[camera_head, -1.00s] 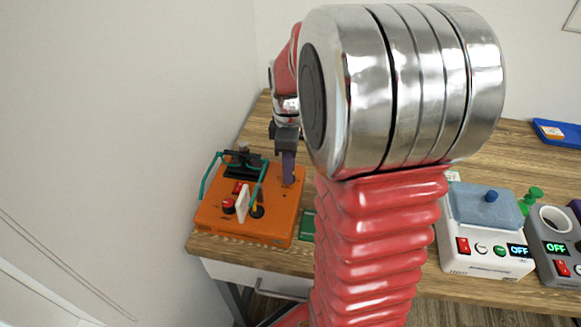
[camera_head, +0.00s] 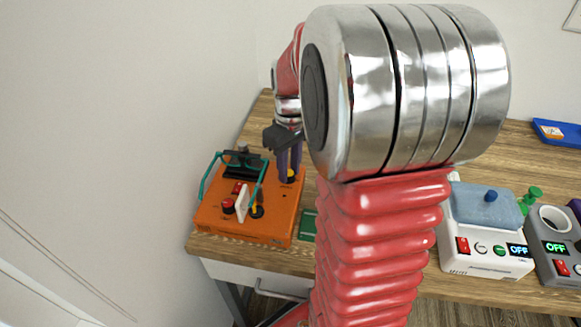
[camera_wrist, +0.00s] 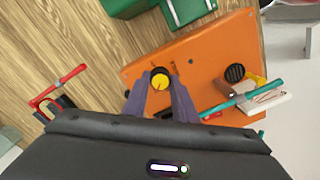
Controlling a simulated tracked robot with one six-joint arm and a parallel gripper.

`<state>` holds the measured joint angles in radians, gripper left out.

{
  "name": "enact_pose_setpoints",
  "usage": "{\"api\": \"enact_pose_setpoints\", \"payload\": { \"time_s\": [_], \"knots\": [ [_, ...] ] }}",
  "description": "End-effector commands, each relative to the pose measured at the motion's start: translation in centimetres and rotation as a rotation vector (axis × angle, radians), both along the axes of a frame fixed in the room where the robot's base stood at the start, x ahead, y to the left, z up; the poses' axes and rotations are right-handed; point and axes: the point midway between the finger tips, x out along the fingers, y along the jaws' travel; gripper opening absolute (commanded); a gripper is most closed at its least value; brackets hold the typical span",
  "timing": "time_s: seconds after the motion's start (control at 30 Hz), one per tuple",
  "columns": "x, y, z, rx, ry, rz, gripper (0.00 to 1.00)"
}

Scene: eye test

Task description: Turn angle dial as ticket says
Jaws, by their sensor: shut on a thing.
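An orange machine (camera_head: 225,221) stands at the left end of the table. It also shows in the wrist view (camera_wrist: 207,52). A round dial with a yellow top and dark rim (camera_wrist: 160,79) sits on it; a bit of its yellow shows in the head view (camera_head: 291,179). My gripper (camera_wrist: 160,84) has its purple fingers on either side of the dial, shut on it. In the head view my gripper (camera_head: 290,172) comes down onto the machine's right side. A white plate (camera_head: 242,204) stands upright on the machine. Any ticket text and dial scale are unreadable.
The machine has a teal bar frame (camera_head: 210,176), a red button (camera_head: 228,206) and a second yellow-black knob (camera_head: 257,211). A green item (camera_head: 308,226) lies beside it. White (camera_head: 475,262) and grey devices and a blue tray (camera_head: 558,133) are at right.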

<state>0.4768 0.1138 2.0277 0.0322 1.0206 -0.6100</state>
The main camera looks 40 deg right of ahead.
Motion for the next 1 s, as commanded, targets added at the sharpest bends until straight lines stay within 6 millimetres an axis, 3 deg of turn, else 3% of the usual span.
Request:
{"api": "enact_pose_setpoints", "payload": {
  "time_s": [0.47,0.5,0.73,1.0],
  "knots": [
    [0.31,-0.05,0.21,-0.003,-0.010,-0.020,0.03],
    [0.31,-0.04,0.21,-0.003,-0.010,-0.019,0.28],
    [0.17,0.00,0.11,-0.001,-0.006,-0.019,0.44],
    [0.11,0.01,0.14,-0.001,-0.003,-0.018,0.44]
  ]
}}
